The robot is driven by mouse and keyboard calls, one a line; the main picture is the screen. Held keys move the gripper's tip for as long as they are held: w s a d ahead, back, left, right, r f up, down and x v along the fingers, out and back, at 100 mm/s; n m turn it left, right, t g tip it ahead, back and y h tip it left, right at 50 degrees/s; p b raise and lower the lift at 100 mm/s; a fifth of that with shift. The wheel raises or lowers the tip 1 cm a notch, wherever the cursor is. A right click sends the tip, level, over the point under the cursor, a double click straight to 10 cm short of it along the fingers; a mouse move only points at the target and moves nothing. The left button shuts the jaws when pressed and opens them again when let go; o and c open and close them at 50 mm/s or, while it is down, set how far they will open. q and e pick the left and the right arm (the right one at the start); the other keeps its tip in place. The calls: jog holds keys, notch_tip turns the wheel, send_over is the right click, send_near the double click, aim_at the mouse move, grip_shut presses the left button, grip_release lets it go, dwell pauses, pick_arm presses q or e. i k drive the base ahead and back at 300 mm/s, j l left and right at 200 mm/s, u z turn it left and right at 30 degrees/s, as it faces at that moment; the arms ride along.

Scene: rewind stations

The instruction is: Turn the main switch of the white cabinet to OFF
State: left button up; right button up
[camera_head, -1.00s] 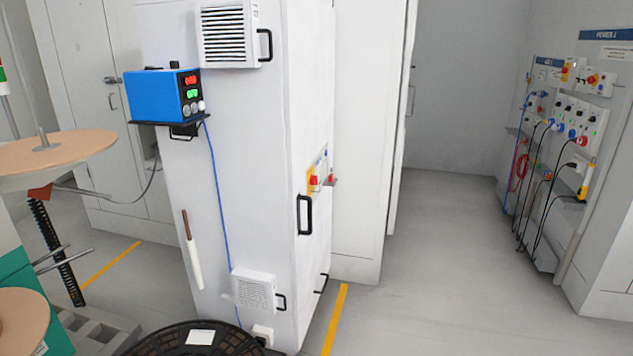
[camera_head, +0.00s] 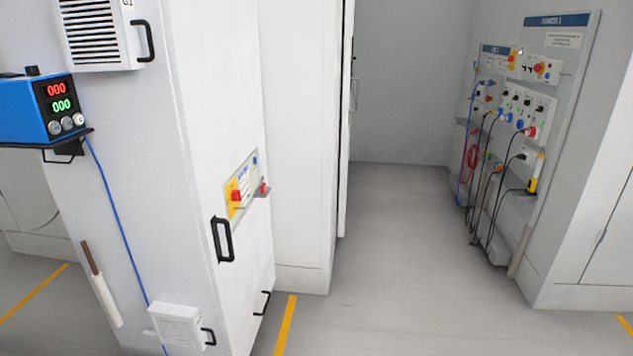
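The white cabinet (camera_head: 180,190) stands tall at the left of the head view. On its right-hand face is a small panel with a red rotary main switch (camera_head: 237,196) on a yellow plate (camera_head: 231,207). I see this panel at a steep angle, and the switch's position cannot be read. A black handle (camera_head: 222,240) is below the switch. Neither of my grippers is in view.
A blue power supply (camera_head: 25,110) with lit displays sits on a black shelf on the cabinet's left face. The grey floor (camera_head: 390,270) right of the cabinet is clear. A wall panel (camera_head: 520,110) with switches and hanging cables is at the right.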

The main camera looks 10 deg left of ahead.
aim_at(236, 195)
jog(key=i+l+z, duration=0.1)
jog(key=i, duration=0.5)
jog(key=i+l+z, duration=0.1)
jog(key=i+l, duration=0.15)
jog(key=i, duration=0.3)
jog(key=i+l+z, duration=0.15)
jog(key=i, duration=0.45)
